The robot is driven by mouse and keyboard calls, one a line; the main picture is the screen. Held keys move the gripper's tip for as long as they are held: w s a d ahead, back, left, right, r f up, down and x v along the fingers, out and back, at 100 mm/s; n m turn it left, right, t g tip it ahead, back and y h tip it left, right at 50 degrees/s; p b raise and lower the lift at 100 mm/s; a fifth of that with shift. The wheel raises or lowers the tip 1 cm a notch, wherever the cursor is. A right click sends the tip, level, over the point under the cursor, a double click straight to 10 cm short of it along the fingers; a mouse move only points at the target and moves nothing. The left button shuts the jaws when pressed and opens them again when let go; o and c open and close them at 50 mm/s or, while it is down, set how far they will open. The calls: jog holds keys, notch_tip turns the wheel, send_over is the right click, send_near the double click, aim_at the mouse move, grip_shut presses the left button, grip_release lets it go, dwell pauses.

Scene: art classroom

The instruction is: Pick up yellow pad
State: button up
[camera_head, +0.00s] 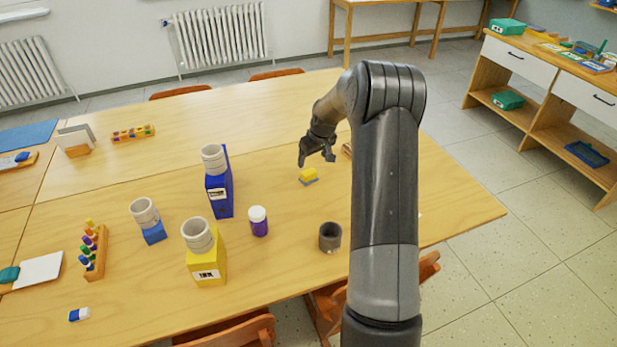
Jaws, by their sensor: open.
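The yellow pad (309,174) is a small yellow block with a blue-grey underside, lying on the wooden table (280,225) near the middle of the view. My gripper (315,162) hangs above the table just behind and above the pad in the picture, pointing down. Its fingers look apart, with nothing seen between them. I cannot tell the exact height of the fingers over the pad.
A grey cup (330,237) and a purple jar with white lid (258,221) stand nearer. To the left are a tall blue box (221,190), a yellow box (207,265) and a marker rack (95,255). A brown object (347,150) is partly hidden by my arm.

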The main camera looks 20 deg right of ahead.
aim_at(309, 172)
jog(key=x, duration=0.8)
jog(key=shift+s+f, duration=0.1)
jog(key=shift+f, duration=0.2)
jog(key=shift+c, duration=0.4)
jog(key=c, duration=1)
jog(key=shift+r, duration=0.1)
